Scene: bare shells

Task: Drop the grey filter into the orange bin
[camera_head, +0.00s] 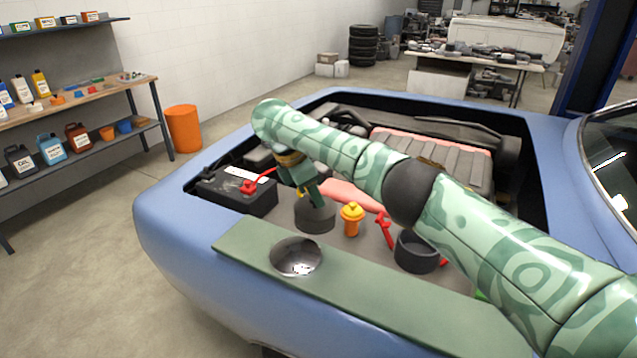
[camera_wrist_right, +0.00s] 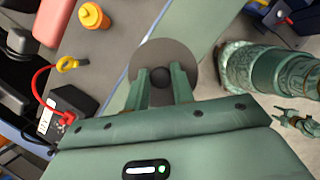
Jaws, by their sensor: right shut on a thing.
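My right gripper (camera_head: 311,194) is over the engine bay and points down. It is shut on the grey filter (camera_head: 315,217), a dark grey cylinder held upright. In the right wrist view the filter's round grey top (camera_wrist_right: 163,50) shows at the fingertips (camera_wrist_right: 161,78). I cannot tell whether its base touches the surface below. The orange bin (camera_head: 184,128) stands on the floor at the left, beyond the car's corner and away from the gripper. A green patterned arm end, probably with my left gripper (camera_wrist_right: 300,122), shows small at the right of the wrist view.
A black battery (camera_head: 236,193) with a red clamp lies left of the filter. An orange-yellow cap (camera_head: 352,219) and a dark cup (camera_head: 417,252) stand to its right. A metal bowl (camera_head: 296,256) sits on the green fender board (camera_head: 372,295). A shelf (camera_head: 95,101) stands left of the bin.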

